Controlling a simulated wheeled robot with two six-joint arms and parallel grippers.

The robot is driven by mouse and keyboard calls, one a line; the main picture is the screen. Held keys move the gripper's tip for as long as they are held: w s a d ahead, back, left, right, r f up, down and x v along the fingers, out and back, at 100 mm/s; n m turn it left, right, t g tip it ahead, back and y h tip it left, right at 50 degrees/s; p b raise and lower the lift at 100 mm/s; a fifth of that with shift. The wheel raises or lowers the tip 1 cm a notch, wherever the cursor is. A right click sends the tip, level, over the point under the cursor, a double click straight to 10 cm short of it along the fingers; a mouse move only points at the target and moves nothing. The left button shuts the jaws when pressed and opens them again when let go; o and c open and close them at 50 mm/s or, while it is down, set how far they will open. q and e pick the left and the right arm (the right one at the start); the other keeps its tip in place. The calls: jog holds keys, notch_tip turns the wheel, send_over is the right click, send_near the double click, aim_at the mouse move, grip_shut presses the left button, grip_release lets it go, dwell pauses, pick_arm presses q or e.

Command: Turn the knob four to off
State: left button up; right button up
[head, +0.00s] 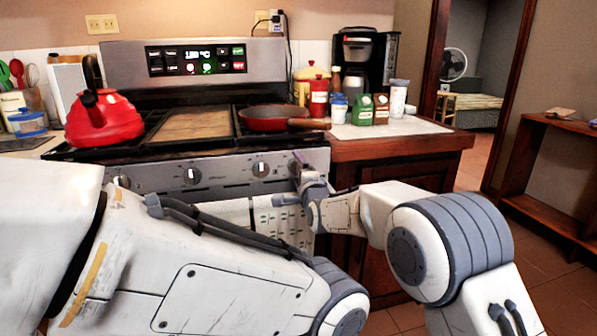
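The stove's front panel (225,170) carries a row of round knobs. A left knob (122,181), a second knob (191,176) and a third knob (260,169) show clearly. The rightmost knob (295,167) is mostly hidden by my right gripper (301,168). My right gripper is at this knob, at the right end of the panel. Its fingertips are small and overlap the knob, so I cannot tell whether they touch or grip it. The knob's setting cannot be read. My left arm crosses the lower left, and its gripper is not in view.
A red kettle (103,117) and a red pan (273,119) stand on the stove top. The counter (400,147) at right holds a coffee maker (363,62) and several jars. A towel (228,213) hangs below the knobs. Open floor lies at right.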

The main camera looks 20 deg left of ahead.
jog(key=shift+s, duration=0.1)
jog(key=v, duration=1)
jog(key=shift+d+p, duration=0.2)
jog(key=shift+p, duration=0.2)
jog(key=shift+s, duration=0.1)
